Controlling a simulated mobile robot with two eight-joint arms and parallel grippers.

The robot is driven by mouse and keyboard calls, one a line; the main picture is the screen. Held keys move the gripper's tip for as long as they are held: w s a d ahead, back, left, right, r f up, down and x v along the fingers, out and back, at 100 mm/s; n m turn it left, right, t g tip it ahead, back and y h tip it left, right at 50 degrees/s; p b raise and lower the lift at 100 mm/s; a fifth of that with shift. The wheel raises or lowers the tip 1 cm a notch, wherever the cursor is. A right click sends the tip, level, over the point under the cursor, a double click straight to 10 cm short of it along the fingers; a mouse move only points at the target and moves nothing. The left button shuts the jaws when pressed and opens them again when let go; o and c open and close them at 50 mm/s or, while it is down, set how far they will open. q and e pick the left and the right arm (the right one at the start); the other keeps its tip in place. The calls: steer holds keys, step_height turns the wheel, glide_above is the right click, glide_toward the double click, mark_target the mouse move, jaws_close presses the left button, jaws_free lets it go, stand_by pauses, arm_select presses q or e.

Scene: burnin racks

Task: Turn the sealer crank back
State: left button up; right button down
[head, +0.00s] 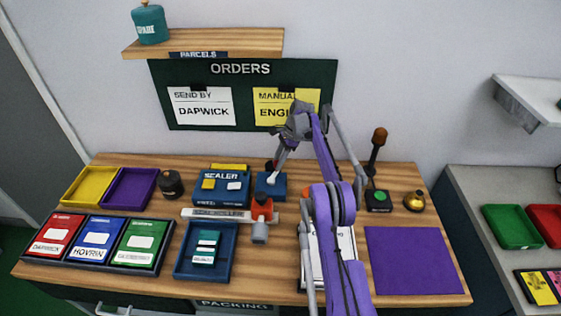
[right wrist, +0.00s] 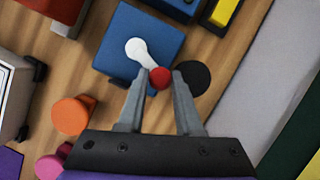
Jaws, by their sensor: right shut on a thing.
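The blue crank box (head: 270,186) stands just right of the blue sealer (head: 221,187) on the wooden bench. In the right wrist view, a white crank arm (right wrist: 140,52) lies across the top of the blue box (right wrist: 118,38). It ends in a red knob (right wrist: 159,78) over the box's edge. My right gripper (right wrist: 159,82) is shut on the red knob, with a finger on each side. In the head view my right gripper (head: 277,168) reaches down to the box from behind its own arm. My left gripper does not show.
A black round thing (right wrist: 196,77) lies close beside my right fingertip. An orange-topped thing (right wrist: 72,115) stands nearby on the bench. A blue tray (head: 181,270) and a purple mat (head: 412,262) lie nearer the front. The orders board (head: 240,125) hangs behind.

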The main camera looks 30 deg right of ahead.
steer(key=shift+w+a+n, duration=0.1)
steer(key=shift+w+n, duration=0.1)
steer(key=shift+n, duration=0.2)
steer(key=c, duration=0.6)
jaws_free()
steer(key=shift+s+r, duration=0.1)
